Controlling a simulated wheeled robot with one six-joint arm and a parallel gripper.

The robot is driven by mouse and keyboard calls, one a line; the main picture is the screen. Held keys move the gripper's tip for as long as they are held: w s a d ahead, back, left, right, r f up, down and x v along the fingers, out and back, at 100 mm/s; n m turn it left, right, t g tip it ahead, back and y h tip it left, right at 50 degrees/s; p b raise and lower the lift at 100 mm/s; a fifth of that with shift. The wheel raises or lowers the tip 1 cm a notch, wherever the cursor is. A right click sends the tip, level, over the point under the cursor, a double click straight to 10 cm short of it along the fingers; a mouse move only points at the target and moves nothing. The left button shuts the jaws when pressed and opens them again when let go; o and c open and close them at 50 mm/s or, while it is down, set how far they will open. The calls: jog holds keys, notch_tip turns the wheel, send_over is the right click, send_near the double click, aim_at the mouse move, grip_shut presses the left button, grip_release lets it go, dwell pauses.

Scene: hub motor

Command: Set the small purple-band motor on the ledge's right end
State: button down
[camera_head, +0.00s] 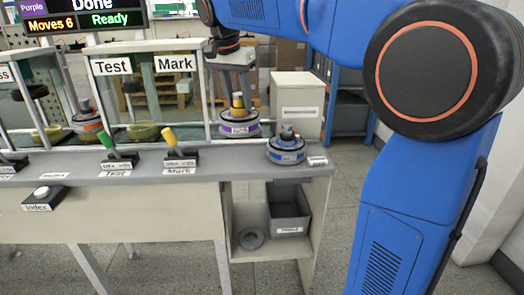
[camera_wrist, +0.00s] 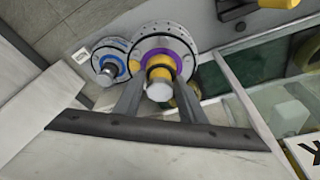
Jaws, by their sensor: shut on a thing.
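The purple-band motor (camera_head: 239,127) is a round grey disc with a purple ring and a yellow-collared shaft. It is at the back of the ledge (camera_head: 215,160), just right of the glass cabinet; I cannot tell whether its base touches the ledge. My gripper (camera_head: 238,92) comes from above and is shut on its shaft. In the wrist view, the fingers (camera_wrist: 158,86) lie on both sides of the shaft of the purple-band motor (camera_wrist: 149,42). A blue-band motor (camera_head: 287,153) stands upright on the ledge's right end, and it also shows in the wrist view (camera_wrist: 107,50).
Green (camera_head: 107,140) and yellow (camera_head: 170,136) levers stand on the ledge to the left. An orange-band motor (camera_head: 87,122) is behind glass. A label (camera_head: 317,161) marks the ledge's right edge. A grey bin (camera_head: 289,210) is on the shelf below. A pale cabinet (camera_head: 297,95) stands behind.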

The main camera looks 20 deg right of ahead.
aim_at(235, 108)
jog(key=shift+f, duration=4.85)
jog(key=shift+f, duration=0.1)
jog(key=c, duration=1.2)
grip_release()
jog(key=shift+o, duration=0.2)
jog(key=v, duration=1.2)
jog(key=s+d+f+n+t, duration=0.1)
jog(key=s+d+f+n, duration=0.1)
jog(key=s+f, duration=0.6)
jog(key=s+d+f+n+t+y, duration=0.1)
jog(key=s+d+f+n, duration=0.2)
jog(key=s+f, duration=0.6)
jog(key=s+d+f+n+y, duration=0.1)
jog(key=s+d+f+n, duration=0.2)
jog(key=s, duration=1.1)
notch_tip(235, 108, down, 6)
jog(key=shift+r+n+t, duration=0.1)
jog(key=shift+n+t, duration=0.3)
jog(key=shift+n, duration=0.7)
